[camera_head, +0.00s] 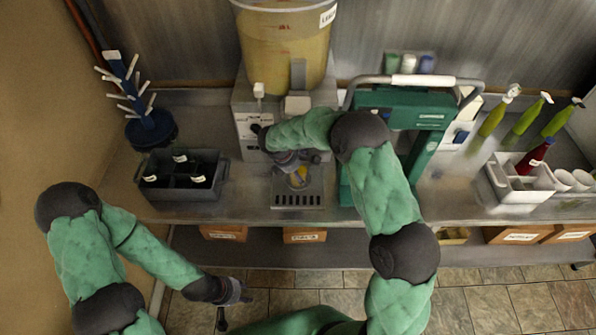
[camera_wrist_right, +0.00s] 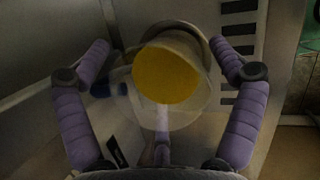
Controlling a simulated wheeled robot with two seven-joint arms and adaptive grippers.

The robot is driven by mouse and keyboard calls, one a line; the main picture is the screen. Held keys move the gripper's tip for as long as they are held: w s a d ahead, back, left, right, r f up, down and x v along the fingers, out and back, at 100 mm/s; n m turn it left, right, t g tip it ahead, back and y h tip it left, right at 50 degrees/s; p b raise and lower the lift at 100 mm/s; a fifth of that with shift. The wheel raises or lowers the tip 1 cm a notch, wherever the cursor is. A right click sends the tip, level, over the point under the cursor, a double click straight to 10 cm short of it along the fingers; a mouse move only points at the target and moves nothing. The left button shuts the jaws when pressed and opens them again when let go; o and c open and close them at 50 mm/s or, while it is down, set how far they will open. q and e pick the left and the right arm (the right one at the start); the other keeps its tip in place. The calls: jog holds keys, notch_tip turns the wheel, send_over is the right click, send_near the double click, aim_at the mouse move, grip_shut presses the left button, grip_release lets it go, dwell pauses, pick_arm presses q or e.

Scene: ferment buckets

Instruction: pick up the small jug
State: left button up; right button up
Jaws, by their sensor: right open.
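The small jug (camera_wrist_right: 165,82) is clear and holds yellow liquid. In the right wrist view it stands between the two spread fingers of my right gripper (camera_wrist_right: 158,45), with a gap visible on each side. In the head view the jug (camera_head: 298,180) shows on the drip tray under the dispenser, partly hidden by my right gripper (camera_head: 296,162), which is open at it. A pale handle-like part (camera_wrist_right: 162,118) points toward my palm. My left gripper (camera_head: 234,306) hangs low in front of the bench, empty, its fingers apart.
A large bucket of yellow liquid (camera_head: 284,50) sits on the dispenser above the jug. A dark bottle crate (camera_head: 180,190) stands left, with a blue drying rack (camera_head: 150,125) behind. A green frame (camera_head: 414,150) with a metal handle stands close right. A white caddy (camera_head: 517,188) is further right.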

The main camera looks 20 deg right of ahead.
jog(key=shift+s, duration=0.1)
jog(key=c, duration=1.4)
jog(key=shift+r, duration=0.1)
jog(key=shift+r, duration=0.5)
jog(key=shift+c, duration=0.7)
jog(key=s+a+r, duration=0.3)
jog(key=s+r, duration=0.9)
jog(key=s, duration=0.1)
jog(key=shift+s+p, duration=0.3)
jog(key=shift+p, duration=0.05)
